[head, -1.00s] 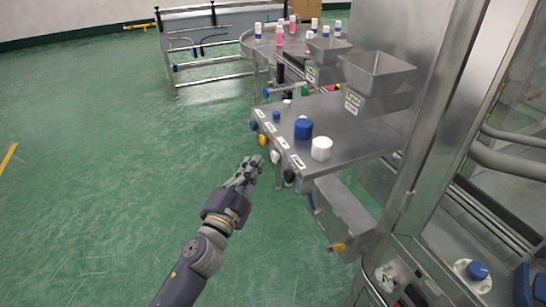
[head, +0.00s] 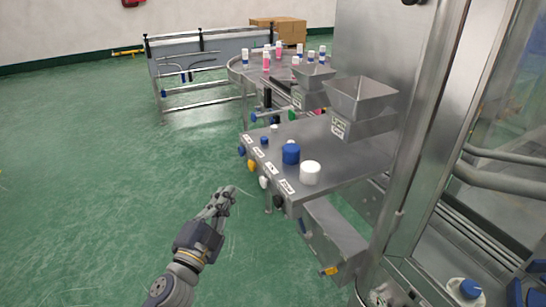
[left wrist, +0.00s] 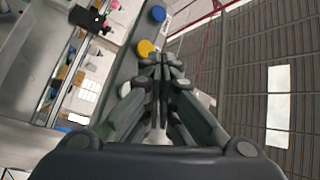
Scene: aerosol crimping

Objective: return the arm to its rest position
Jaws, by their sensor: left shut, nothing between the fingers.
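My left gripper (head: 222,199) is in front of the steel workbench, at its left, over the green floor. It is shut and empty, and its fingers point up toward the bench's front edge. In the left wrist view the closed fingers (left wrist: 163,66) fill the middle, with a yellow knob (left wrist: 145,48) and a blue knob (left wrist: 158,13) seen beyond them. Only the end of my left arm shows in the head view, at the bottom. My right gripper is out of view.
The steel bench (head: 335,160) carries a blue cap (head: 291,153), a white cap (head: 310,173) and labelled hoppers (head: 360,97). Knobs line its front edge. A round table (head: 240,66) with several bottles stands behind. Open green floor (head: 90,180) lies to the left.

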